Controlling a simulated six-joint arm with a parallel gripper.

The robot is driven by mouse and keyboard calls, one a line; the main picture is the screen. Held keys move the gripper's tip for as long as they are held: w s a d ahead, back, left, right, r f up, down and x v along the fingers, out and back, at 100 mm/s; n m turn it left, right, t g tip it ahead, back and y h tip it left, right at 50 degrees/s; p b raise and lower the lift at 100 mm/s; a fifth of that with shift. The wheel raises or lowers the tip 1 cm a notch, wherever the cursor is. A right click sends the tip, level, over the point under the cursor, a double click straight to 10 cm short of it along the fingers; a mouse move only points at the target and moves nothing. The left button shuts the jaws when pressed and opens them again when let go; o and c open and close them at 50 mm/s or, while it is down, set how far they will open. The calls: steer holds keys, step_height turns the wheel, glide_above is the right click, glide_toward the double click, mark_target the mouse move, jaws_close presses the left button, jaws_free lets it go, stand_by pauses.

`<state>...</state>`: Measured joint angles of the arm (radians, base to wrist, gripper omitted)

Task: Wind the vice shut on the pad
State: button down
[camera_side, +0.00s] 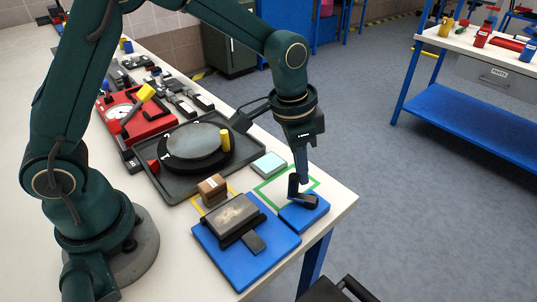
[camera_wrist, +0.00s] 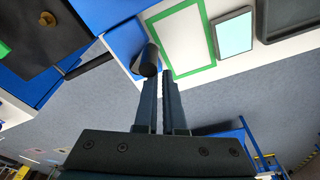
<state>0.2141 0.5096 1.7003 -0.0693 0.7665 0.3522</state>
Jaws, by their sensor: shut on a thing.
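My gripper (camera_side: 300,179) points down over a small blue block (camera_side: 312,217) near the table's front right corner. It is shut on the upright black crank handle (camera_side: 293,187) on that block. The wrist view shows the handle's dark round knob (camera_wrist: 147,58) at the fingertips. Left of it is a larger blue base (camera_side: 258,262) carrying a dark block with a mottled grey-brown top (camera_side: 232,214) and a dark piece at its front. I cannot tell which part is the vice jaw or the pad. A pale cyan slab (camera_side: 269,164) lies behind the crank, also in the wrist view (camera_wrist: 233,34).
A green outline (camera_side: 316,181) surrounds bare table behind the crank. A brown block (camera_side: 211,184) stands beside the large base. A dark tray (camera_side: 177,186) with a round disc and a red device (camera_side: 140,124) lie farther back. The table edge is close on the right.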

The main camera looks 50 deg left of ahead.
steer(key=shift+s+a+f, duration=0.2)
steer(key=shift+s+f, duration=0.05)
steer(key=shift+s, duration=0.2)
steer(key=shift+w, duration=0.45)
step_height(320, 180, up, 8)
steer(key=shift+w+d+r, duration=0.15)
stand_by(0.4)
steer(key=s+a+r+n+t, duration=0.2)
steer(key=s+a+r+t, duration=0.1)
steer(key=s+a+r, duration=0.4)
steer(key=s+a+f+n+y, duration=0.1)
steer(key=s+f+n, duration=0.3)
steer(key=s, duration=0.5)
steer(key=shift+s+f+t, duration=0.2)
steer(key=shift+f+t, duration=0.2)
